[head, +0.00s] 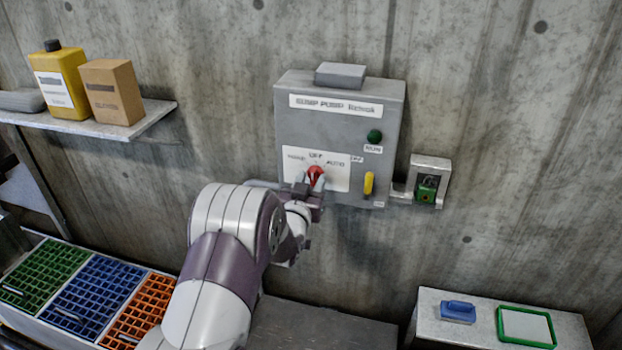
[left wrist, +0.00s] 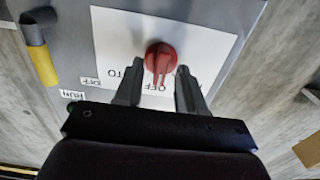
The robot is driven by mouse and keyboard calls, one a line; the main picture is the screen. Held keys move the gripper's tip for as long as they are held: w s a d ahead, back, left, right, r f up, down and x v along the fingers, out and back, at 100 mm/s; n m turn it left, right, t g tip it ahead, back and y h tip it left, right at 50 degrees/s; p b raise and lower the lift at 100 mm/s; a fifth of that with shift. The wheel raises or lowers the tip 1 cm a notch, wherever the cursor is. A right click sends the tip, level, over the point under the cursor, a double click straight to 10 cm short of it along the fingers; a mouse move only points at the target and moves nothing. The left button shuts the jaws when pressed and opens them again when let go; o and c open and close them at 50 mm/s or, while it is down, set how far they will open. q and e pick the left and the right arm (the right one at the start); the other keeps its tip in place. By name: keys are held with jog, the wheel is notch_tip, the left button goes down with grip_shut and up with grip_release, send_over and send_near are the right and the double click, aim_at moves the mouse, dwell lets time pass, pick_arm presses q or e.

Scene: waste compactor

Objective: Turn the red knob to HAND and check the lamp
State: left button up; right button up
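The red knob (head: 315,175) sits on the white label plate of the grey sump pump box (head: 290,122). The plate reads HAND at left, OFF at top and AUTO at right. The knob's grip looks roughly upright, in line with OFF. It also shows in the left wrist view (left wrist: 160,58). My left gripper (head: 308,188) is at the knob from below. In the left wrist view its fingers (left wrist: 159,84) are apart, one on each side of the knob; contact cannot be told. The green lamp (head: 374,136) on the box looks dark. My right gripper is out of view.
A yellow lever (head: 368,183) is right of the knob, and a small grey housing with a green part (head: 427,188) is beside the box. A shelf (head: 150,113) with containers is at left. Coloured trays (head: 88,285) are lower left; a small table (head: 570,325) is lower right.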

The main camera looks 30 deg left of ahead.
pick_arm(q)
grip_shut()
